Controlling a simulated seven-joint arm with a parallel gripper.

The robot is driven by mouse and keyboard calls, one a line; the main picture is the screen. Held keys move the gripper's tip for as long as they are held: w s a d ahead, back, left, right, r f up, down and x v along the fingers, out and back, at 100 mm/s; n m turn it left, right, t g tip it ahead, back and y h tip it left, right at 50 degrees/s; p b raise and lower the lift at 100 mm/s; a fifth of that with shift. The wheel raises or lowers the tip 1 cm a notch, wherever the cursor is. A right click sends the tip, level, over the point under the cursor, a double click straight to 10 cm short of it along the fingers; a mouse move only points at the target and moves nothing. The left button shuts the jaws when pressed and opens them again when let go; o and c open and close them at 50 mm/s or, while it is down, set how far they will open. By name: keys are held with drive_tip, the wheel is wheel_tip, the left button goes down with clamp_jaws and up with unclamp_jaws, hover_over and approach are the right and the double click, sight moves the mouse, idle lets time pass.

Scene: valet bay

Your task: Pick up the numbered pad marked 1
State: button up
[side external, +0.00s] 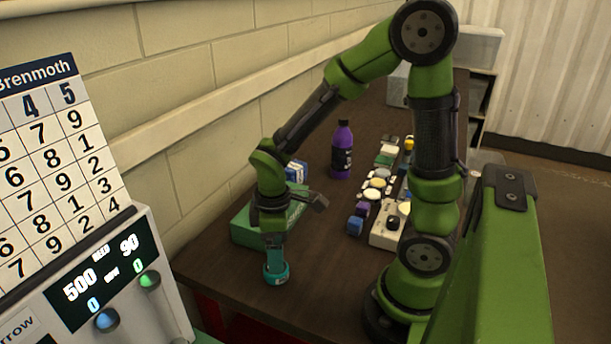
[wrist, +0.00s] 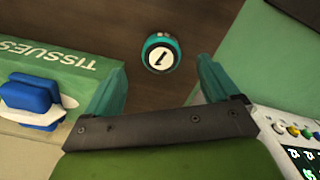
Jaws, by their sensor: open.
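The pad marked 1 (wrist: 160,53) is a small round teal puck with a white face and a black 1. It lies on the dark brown table, face up in the wrist view. In the side view the pad (side external: 277,277) sits near the table's left front edge, under my gripper (side external: 274,258). My gripper (wrist: 160,82) is open and empty, with its teal fingers spread to either side of the pad's position in the wrist view. The pad shows just beyond the fingertips, between them. In the side view a fingertip overlaps the pad, so I cannot tell the remaining gap.
A green tissue box (wrist: 60,62) stands close on the left in the wrist view, with a blue-and-white object (wrist: 35,95) by it. A purple bottle (side external: 342,150) and several small items stand farther back. A white display machine (side external: 110,285) is at the front left.

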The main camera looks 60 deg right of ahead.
drive_tip(key=shift+w+a+f, duration=0.1)
drive_tip(key=shift+f, duration=1.45)
drive_tip(key=shift+w+a+f, duration=0.1)
drive_tip(key=shift+f, duration=1.45)
drive_tip(key=shift+c, duration=0.3)
drive_tip(key=c, duration=1.1)
